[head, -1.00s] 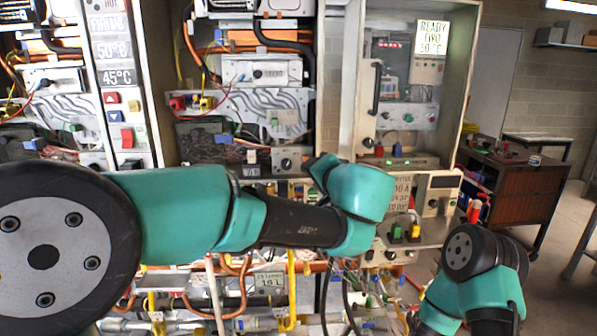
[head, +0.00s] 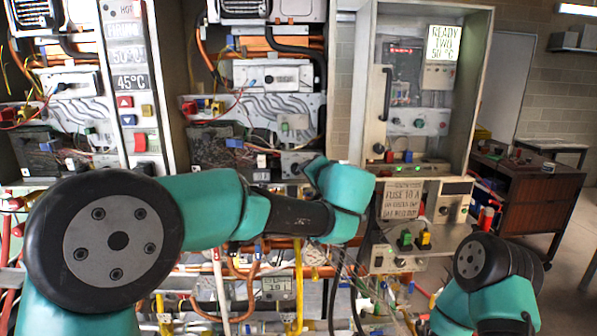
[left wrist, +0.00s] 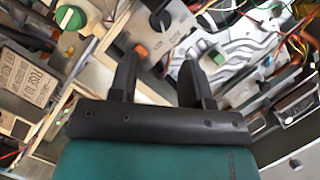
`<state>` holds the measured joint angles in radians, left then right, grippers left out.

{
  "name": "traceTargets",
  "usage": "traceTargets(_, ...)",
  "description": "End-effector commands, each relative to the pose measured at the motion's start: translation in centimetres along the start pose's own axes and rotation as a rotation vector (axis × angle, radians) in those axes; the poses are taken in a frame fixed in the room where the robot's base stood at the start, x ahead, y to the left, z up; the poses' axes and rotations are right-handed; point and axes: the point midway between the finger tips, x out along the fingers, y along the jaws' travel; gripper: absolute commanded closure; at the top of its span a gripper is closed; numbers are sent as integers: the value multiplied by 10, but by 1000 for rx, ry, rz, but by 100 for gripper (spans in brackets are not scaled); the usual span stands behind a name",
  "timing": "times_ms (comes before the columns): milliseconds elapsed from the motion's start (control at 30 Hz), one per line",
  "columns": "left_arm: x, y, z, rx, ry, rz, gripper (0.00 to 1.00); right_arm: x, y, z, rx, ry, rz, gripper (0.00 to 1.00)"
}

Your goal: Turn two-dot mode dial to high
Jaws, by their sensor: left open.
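My left gripper (left wrist: 158,68) is open and empty, its two black fingers apart in the left wrist view. In the head view it is mostly hidden behind my teal wrist. Beyond the fingers, a grey box carries a black dial (left wrist: 162,19) and an orange button (left wrist: 141,50). A green knob (left wrist: 71,17) sits on a pale panel to the left. The head view shows another dark knob (head: 378,148) at the lower left of the open cabinet. I cannot make out dots or a high mark, so I cannot tell which is the two-dot dial. The right gripper is out of view.
A lit display (head: 443,43) reads READY TWO 50 °C on the open cabinet. A fuse sign (head: 401,200) stands below it. Wires, hoses and copper pipes crowd the left. A brown cart (head: 540,195) stands at the right, with some open floor beside it.

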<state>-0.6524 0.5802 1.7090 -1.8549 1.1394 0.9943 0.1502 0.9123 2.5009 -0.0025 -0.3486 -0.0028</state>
Motion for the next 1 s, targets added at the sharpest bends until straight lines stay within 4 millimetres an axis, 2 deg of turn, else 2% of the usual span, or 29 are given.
traceTargets(300, 56, 0, 1, -1, -3, 0, 56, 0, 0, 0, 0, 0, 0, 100)
traceTargets(500, 84, 0, 0, -1, -1, 0, 56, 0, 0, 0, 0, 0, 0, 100)
traceTargets(700, 95, 0, 0, 0, 0, 0, 56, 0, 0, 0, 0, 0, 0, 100)
traceTargets(967, 96, 0, 0, 0, 0, 0, 56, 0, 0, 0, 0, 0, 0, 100)
traceTargets(1000, 96, 0, 0, 0, 0, 0, 60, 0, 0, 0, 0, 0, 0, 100)
